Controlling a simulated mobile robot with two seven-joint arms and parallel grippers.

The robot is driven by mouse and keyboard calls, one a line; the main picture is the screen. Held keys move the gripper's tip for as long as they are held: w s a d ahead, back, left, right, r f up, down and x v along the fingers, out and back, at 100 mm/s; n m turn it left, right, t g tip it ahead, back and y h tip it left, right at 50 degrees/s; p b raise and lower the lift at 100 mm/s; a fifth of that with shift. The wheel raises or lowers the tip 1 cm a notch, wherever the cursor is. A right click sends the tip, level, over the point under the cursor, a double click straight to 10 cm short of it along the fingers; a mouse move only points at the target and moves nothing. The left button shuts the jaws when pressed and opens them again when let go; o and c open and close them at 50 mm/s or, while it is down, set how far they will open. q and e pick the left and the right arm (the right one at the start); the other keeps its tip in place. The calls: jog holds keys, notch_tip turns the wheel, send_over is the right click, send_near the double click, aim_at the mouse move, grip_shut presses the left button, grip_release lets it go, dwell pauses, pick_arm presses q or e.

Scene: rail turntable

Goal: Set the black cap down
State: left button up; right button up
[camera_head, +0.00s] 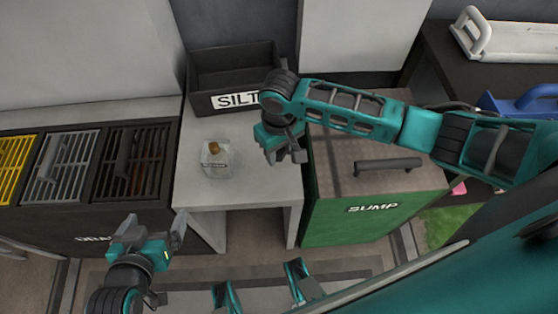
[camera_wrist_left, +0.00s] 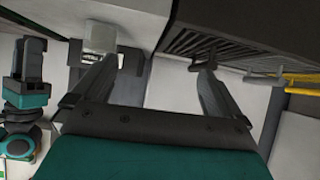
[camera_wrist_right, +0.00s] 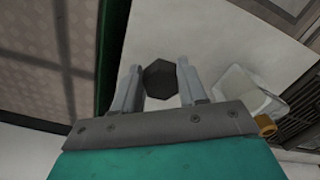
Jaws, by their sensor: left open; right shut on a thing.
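The black cap (camera_wrist_right: 160,78) is a dark six-sided piece between the fingertips of my right gripper (camera_wrist_right: 163,88). In the head view my right gripper (camera_head: 286,152) is over the right edge of the light grey table (camera_head: 240,192), beside the green box, and the cap is hard to make out there. I cannot tell whether the cap touches the table. My left gripper (camera_head: 154,232) is open and empty, in front of the table's left side.
A black bin (camera_head: 235,80) marked SILT stands at the table's back. The green box (camera_head: 350,215) marked SUMP, with a handle on its lid, is at the right. A dark unit with yellow, grey and black grates (camera_head: 65,165) is at the left. The table's front is clear.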

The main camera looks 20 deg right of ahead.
aim_at(279, 168)
notch_tip(279, 168, down, 4)
jog(key=shift+f+b, duration=0.1)
jog(key=shift+b, duration=0.6)
jog(key=shift+f, duration=0.15)
pick_arm(q)
jog(key=shift+w+d, duration=0.3)
jog(key=shift+w, duration=0.05)
